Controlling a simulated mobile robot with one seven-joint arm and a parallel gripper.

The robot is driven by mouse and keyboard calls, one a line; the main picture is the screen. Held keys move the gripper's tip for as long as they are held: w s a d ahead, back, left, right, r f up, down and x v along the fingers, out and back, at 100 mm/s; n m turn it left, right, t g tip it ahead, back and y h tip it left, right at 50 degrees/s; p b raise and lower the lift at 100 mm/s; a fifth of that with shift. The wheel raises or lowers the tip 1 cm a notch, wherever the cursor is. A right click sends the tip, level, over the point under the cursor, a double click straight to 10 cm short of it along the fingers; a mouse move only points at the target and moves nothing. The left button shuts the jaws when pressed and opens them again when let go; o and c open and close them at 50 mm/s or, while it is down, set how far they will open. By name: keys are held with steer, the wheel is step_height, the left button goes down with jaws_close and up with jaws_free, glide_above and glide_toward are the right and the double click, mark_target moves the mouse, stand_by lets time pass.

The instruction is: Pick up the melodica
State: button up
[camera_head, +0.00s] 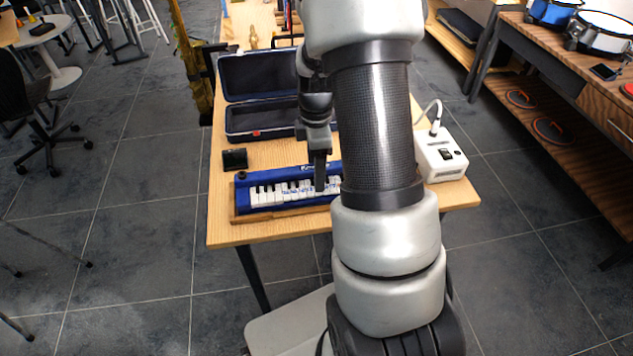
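The blue melodica (262,197) with white keys lies flat near the front edge of the wooden table (228,234). Its right part is hidden behind my arm. My gripper (320,188) points down over the keys, right of the middle of the visible part. The fingertips appear at or just above the keys. I cannot tell whether they touch. The fingers look like one dark bar from this side, so the gap between them does not show.
An open dark blue case (262,77) lies behind the melodica. A white device (441,156) with a cable stands at the table's right edge. A wooden bench with drums (600,32) is at far right.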

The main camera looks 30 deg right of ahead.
steer(key=shift+f, duration=0.25)
stand_by(0.3)
jaws_close()
stand_by(0.4)
steer(key=shift+r, duration=0.1)
